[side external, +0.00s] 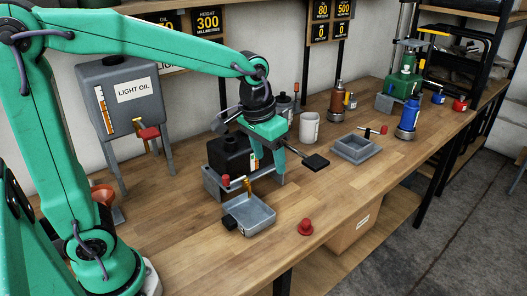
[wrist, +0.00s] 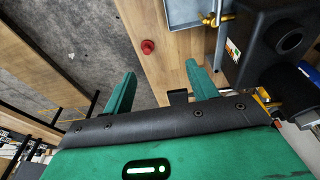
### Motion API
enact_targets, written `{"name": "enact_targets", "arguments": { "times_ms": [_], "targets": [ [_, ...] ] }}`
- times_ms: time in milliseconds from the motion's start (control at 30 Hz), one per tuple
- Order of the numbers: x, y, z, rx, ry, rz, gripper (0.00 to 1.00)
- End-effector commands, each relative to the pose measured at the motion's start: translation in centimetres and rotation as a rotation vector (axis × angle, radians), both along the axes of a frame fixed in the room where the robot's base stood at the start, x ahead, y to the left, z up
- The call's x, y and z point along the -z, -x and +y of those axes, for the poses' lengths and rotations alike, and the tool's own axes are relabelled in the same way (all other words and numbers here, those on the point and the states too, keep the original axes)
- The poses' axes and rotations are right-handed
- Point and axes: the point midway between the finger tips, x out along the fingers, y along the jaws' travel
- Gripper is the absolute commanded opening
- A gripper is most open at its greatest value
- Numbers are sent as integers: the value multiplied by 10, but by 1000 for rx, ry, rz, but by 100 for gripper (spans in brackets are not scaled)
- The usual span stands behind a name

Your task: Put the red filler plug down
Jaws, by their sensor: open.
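The red filler plug (side external: 305,227) sits on the wooden bench near its front edge, with nothing touching it. It also shows in the wrist view (wrist: 148,46), beyond my fingertips. My gripper (side external: 268,180) is open and empty, pointing down beside the black tank, to the left of and behind the plug. Its two green fingers stand apart in the wrist view (wrist: 160,74). The black tank (side external: 230,154) stands in a grey holder, partly hidden by my gripper. In the wrist view the tank (wrist: 258,48) shows a round dark neck.
A grey drip tray (side external: 262,219) with a brass tap (side external: 247,188) stands left of the plug. A white cup (side external: 309,127), a grey square tray (side external: 355,148) and a blue bottle (side external: 408,118) stand farther back. The bench around the plug is clear.

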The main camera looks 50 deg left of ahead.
Motion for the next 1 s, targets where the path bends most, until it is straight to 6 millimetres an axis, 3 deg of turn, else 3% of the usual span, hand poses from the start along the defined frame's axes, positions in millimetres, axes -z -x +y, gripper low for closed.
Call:
{"name": "enact_targets", "arguments": {
  "times_ms": [300, 600, 800, 1000],
  "targets": [
    [-27, 60, 25, -3, -1, -118, 58],
    [-31, 114, 41, -5, -12, -222, 58],
    [-27, 139, 48, -7, -21, -274, 58],
    [-24, 148, 50, -6, -26, -292, 58]
  ]
}}
